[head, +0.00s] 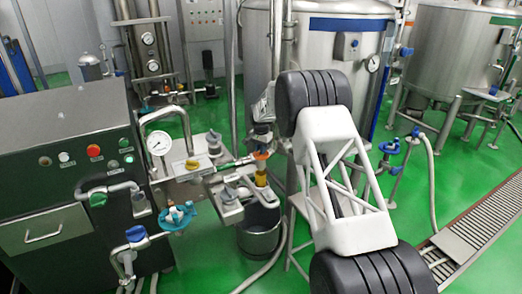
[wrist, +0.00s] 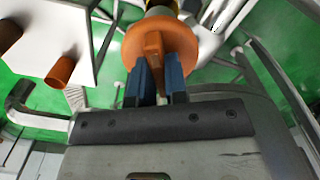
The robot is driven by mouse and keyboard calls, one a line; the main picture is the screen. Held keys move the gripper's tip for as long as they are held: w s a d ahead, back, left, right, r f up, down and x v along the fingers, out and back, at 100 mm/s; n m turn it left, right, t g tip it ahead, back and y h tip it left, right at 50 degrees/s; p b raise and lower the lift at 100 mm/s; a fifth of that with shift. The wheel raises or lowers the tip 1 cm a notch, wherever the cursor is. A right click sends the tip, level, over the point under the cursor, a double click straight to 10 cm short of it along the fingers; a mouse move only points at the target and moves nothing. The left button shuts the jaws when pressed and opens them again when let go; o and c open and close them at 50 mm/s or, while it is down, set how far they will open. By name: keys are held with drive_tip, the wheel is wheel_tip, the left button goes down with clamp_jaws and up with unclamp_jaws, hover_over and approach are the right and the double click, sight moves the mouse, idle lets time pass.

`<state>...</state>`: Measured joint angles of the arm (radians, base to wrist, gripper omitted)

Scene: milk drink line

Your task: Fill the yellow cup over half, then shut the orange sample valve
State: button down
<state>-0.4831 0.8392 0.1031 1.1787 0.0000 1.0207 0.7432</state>
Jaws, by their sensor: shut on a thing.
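The orange sample valve (head: 261,155) sits at the end of the pipework left of my arm in the head view. In the wrist view its round orange knob (wrist: 182,40) has a raised bar across it. My gripper (wrist: 160,75) has its blue fingers shut on this bar, one on each side. The yellow cup (head: 261,179) is just below the valve in the head view, small and partly hidden. Its fill level cannot be seen. A bit of yellow shows behind the knob in the wrist view, too cut off to identify.
A steel bucket (head: 258,238) stands on the green floor below the valve. A pressure gauge (head: 159,143) and a blue handwheel valve (head: 177,216) are to the left, beside a dark control cabinet (head: 60,160). Large steel tanks (head: 335,70) stand behind.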

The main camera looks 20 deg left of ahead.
drive_tip(key=c, duration=1.1)
unclamp_jaws()
drive_tip(key=shift+c, duration=0.2)
drive_tip(key=shift+r, duration=0.1)
drive_tip(key=shift+r, duration=3.8)
